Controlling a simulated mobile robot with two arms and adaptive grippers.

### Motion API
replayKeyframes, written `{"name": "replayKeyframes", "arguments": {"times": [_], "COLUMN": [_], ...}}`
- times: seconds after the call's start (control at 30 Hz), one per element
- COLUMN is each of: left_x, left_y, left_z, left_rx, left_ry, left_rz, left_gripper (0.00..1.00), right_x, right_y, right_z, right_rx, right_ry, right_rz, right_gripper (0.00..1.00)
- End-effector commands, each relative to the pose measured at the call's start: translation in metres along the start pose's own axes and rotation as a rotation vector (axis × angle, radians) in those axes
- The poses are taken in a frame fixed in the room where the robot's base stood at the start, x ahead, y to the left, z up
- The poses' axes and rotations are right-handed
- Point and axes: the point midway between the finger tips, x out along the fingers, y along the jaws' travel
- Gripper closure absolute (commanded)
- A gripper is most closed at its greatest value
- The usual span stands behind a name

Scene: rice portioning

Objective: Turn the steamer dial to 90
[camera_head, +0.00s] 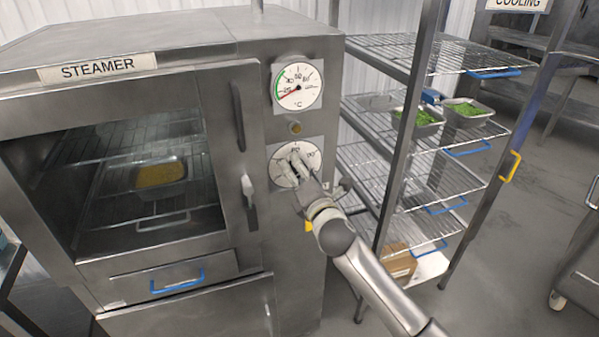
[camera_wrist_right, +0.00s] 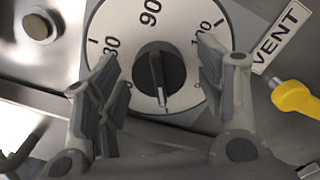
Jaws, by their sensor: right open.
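The steamer dial (camera_wrist_right: 188,28) has a white face marked 80, 90 and 100, on the steamer (camera_head: 165,50) front. Its round black knob (camera_wrist_right: 150,68) has a light pointer line that points toward the bottom of the wrist view, away from the 90. In the head view the dial (camera_head: 273,170) is partly hidden by my right gripper (camera_head: 299,172). In the right wrist view my right gripper (camera_wrist_right: 160,95) is open, with one finger on each side of the knob and a visible gap on both sides. My left gripper is not in view.
A temperature gauge (camera_head: 302,83) sits above the dial. A pan (camera_head: 160,178) of yellow food stands inside behind the steamer's glass door. A yellow-handled valve (camera_wrist_right: 295,98) is near the VENT label (camera_wrist_right: 282,38). A wire rack (camera_head: 440,55) with green-filled pans stands at right.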

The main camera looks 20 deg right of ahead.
Motion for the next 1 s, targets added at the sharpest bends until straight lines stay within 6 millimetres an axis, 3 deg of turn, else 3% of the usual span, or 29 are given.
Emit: {"name": "replayKeyframes", "arguments": {"times": [0.13, 0.5, 0.77, 1.0], "left_x": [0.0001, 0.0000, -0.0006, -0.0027], "left_y": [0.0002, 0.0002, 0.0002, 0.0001], "left_z": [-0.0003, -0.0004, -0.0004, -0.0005], "left_rx": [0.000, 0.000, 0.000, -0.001], "left_ry": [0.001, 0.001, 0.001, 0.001], "left_rz": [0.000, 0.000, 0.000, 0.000], "left_gripper": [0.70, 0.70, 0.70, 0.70], "right_x": [-0.0001, -0.0002, -0.0003, -0.0001], "right_y": [0.0001, -0.0001, -0.0002, 0.0005], "right_z": [0.0000, 0.0000, -0.0001, 0.0001], "right_rx": [0.000, 0.000, 0.029, 0.156], "right_ry": [0.000, 0.000, 0.000, 0.000], "right_rz": [0.000, 0.000, -0.001, 0.000], "right_gripper": [0.37, 0.82, 0.82, 0.82]}}
